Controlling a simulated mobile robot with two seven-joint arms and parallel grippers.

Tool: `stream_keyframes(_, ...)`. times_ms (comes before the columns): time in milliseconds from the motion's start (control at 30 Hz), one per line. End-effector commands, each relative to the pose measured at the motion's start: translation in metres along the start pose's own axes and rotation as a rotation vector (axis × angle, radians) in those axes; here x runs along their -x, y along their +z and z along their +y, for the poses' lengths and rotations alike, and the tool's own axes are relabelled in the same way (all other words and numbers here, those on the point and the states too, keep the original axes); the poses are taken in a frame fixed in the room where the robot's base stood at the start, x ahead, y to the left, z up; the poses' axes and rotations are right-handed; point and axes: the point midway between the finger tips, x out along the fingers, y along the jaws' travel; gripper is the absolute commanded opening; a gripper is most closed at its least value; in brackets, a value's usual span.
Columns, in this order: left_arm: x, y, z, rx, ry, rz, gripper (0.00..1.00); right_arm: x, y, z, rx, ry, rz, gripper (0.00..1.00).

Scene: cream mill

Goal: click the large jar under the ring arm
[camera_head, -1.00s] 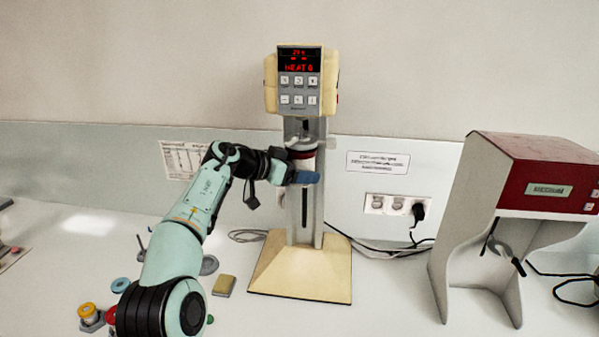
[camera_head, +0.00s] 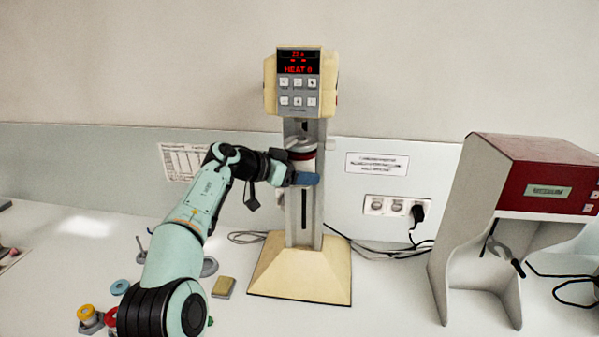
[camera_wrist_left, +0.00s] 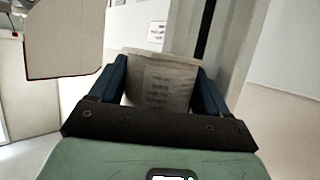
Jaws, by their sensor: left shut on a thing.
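My left gripper (camera_head: 304,178) is shut on the large jar (camera_head: 303,164), a pale jar with a dark red band at its top. The jar is upright against the front of the mixer's column, just under the grey ring arm (camera_head: 300,145). Whether the jar's top touches the ring arm I cannot tell. My right gripper is not in view.
The cream mixer (camera_head: 300,270) has a lit red display reading HEAT. A red and grey machine (camera_head: 535,180) stands at the right. Small coloured jars and lids (camera_head: 88,316) and a tan block (camera_head: 223,287) lie near my left arm. Cables run along the back.

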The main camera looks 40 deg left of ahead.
Motion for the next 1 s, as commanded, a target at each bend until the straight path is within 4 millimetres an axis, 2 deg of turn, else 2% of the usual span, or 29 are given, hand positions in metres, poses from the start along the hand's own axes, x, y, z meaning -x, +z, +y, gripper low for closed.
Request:
stream_keyframes(500,0.0020,-0.0057,0.0005,-0.001,0.001,0.002,0.21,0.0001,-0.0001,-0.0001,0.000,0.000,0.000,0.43)
stream_keyframes(533,0.0020,-0.0055,0.0004,0.000,0.001,0.002,0.86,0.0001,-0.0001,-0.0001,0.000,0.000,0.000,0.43)
stream_keyframes(567,0.0020,-0.0054,0.0004,0.000,0.001,0.002,0.96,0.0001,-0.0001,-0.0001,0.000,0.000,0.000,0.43)
stream_keyframes(600,0.0020,-0.0053,0.0004,0.000,0.001,0.002,1.00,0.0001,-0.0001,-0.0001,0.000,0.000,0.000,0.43)
stream_keyframes(1000,0.0039,-0.0042,-0.0001,0.000,0.000,-0.001,1.00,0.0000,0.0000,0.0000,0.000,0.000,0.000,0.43)
